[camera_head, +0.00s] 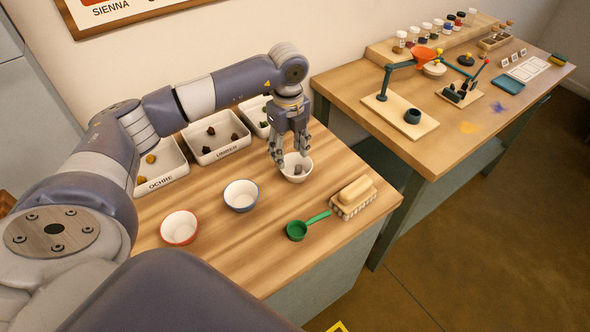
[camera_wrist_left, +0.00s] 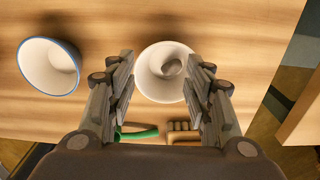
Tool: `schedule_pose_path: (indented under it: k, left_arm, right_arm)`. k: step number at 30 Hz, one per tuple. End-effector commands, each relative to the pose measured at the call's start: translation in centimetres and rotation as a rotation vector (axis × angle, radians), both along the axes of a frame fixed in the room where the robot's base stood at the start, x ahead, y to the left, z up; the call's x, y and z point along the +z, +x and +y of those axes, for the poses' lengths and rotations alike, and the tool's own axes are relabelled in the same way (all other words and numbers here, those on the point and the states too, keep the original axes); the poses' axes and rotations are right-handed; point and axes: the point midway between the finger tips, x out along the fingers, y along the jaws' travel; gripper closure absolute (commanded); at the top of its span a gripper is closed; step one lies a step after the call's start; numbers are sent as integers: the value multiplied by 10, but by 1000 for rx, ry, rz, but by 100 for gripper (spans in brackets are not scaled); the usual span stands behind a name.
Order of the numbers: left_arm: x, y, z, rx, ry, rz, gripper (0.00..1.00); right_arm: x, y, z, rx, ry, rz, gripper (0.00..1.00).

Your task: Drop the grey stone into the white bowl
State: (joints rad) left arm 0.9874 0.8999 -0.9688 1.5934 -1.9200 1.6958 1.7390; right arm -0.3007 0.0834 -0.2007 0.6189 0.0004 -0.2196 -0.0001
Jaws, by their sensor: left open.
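The white bowl (camera_head: 295,180) stands on the near table, right of the blue-rimmed bowl. It also shows in the wrist view (camera_wrist_left: 152,88). The grey stone (camera_head: 298,170) shows inside the white bowl's rim; in the wrist view the stone (camera_wrist_left: 172,67) is a little off the bowl's middle. My left gripper (camera_head: 291,160) points down over the white bowl. Its fingers are spread and hold nothing; in the wrist view the left gripper (camera_wrist_left: 165,65) has a finger on each side of the bowl. My right gripper is not in view.
A blue-rimmed bowl (camera_head: 241,196) and a red-rimmed bowl (camera_head: 179,228) stand to the left. A green scoop (camera_head: 297,231) and a brush (camera_head: 353,194) lie in front. Labelled trays of lumps, including UMBER (camera_head: 222,153), line the back. A second table stands right.

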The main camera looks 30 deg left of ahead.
Motion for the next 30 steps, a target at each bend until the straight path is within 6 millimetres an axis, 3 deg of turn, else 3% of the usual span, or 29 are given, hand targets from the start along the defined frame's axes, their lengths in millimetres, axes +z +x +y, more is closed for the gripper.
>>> schedule_pose_path:
  k: [9, 15, 30]
  left_arm:
    - [68, 1, 0, 0, 0, -4, 53]
    - [97, 0, 0, 0, 0, -2, 53]
    - [106, 0, 0, 0, 0, 0, 53]
  right_arm:
    - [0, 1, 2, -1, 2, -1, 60]
    - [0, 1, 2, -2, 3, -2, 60]
    - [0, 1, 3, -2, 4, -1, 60]
